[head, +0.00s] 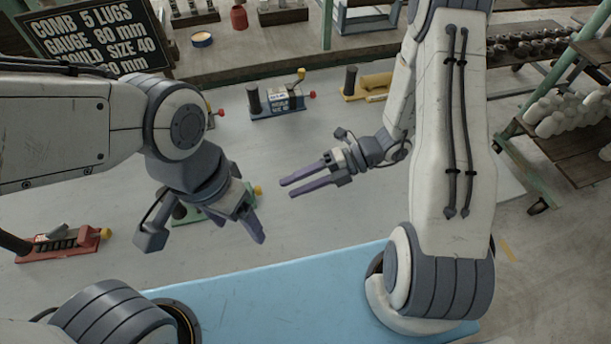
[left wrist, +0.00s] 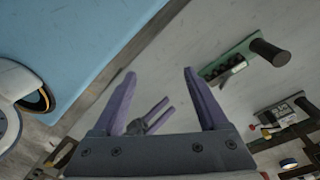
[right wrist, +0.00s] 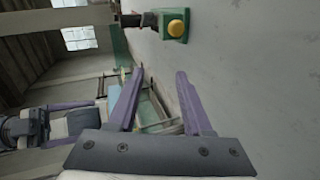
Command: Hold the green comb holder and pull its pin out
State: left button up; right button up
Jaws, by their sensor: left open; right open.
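The green comb holder (head: 181,217) lies on the grey table, partly hidden behind my left gripper in the head view. A yellow knob (head: 258,190) shows at its right end. In the left wrist view the holder (left wrist: 228,64) lies right of the fingers, with a dark round handle (left wrist: 270,52). In the right wrist view the green end and yellow knob (right wrist: 177,28) are above the fingertips. My left gripper (head: 256,226) is open and empty, in front of the holder. My right gripper (head: 288,187) is open and empty, right of the knob, fingers pointing left.
A red holder (head: 65,243) lies at the left. A blue holder (head: 283,108) and a yellow holder (head: 370,86) stand at the back. A black sign (head: 95,38) reads "COMB 5 LUGS". A blue mat (head: 270,295) covers the front; grey table between is clear.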

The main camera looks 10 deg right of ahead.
pick_arm(q)
jog(key=shift+r, duration=0.1)
jog(key=c, duration=0.3)
pick_arm(e)
jog(key=d+f+m+t, duration=0.1)
jog(key=m, duration=0.1)
jog(key=w+m+t, duration=0.1)
jog(key=m, duration=0.1)
jog(key=w+d+f+m+t, duration=0.1)
jog(key=m, duration=0.1)
jog(key=shift+w+d+f+y, duration=0.2)
jog(key=shift+d+f+y, duration=0.1)
jog(key=shift+d+f, duration=0.05)
pick_arm(q)
jog(key=n+y, duration=0.1)
jog(key=n, duration=0.4)
send_over(163, 194)
notch_tip(163, 194, down, 7)
jog(key=shift+d+f, duration=0.15)
jog(key=shift+f, duration=0.3)
notch_tip(163, 194, down, 10)
